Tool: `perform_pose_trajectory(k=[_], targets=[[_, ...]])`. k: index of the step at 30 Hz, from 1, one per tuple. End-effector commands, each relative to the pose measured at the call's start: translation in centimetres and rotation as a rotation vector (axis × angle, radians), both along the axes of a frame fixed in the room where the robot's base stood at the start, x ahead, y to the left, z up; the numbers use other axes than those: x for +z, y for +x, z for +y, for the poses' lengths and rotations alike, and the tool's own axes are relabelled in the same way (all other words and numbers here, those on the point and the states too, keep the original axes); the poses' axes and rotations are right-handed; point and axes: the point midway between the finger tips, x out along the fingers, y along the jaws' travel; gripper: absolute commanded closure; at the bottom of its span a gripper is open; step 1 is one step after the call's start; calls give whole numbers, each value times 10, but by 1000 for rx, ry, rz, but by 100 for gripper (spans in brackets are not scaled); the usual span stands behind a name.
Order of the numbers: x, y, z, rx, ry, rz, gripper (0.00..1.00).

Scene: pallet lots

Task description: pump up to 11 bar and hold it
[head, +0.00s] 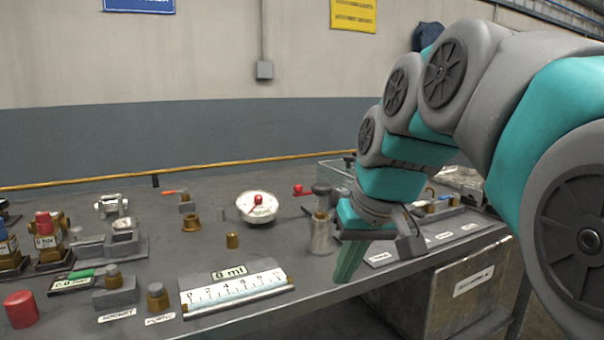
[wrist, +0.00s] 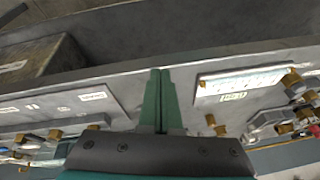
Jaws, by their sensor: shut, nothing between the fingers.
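A silver cylinder with a dark knob (head: 321,235), which may be the hand pump, stands upright near the table's front edge, with a red-tipped lever (head: 304,190) beside it. A round white dial (head: 257,207) with a red centre is left of it; its reading is too small to tell. A small display (head: 72,281) at the left appears to read 0.0 bar. My gripper (head: 345,275) is shut and empty, pointing down just right of the cylinder, over the table's front edge. In the wrist view, its green fingers (wrist: 160,75) are together.
A ruled scale plate (head: 235,290) marked 0 ml lies at the front; it also shows in the wrist view (wrist: 250,82). Brass fittings (head: 47,242) and a red cap (head: 21,309) are at the left. A metal bin (head: 460,290) stands below the right side.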

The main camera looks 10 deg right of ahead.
Motion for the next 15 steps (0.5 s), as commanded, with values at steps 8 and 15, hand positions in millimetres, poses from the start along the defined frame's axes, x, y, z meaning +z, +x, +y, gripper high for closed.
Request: perform_pose_trajectory(k=[8, 15], targets=[[87, 39, -5, 50, 10, -169, 100], [158, 57, -11, 103, -7, -317, 100]])
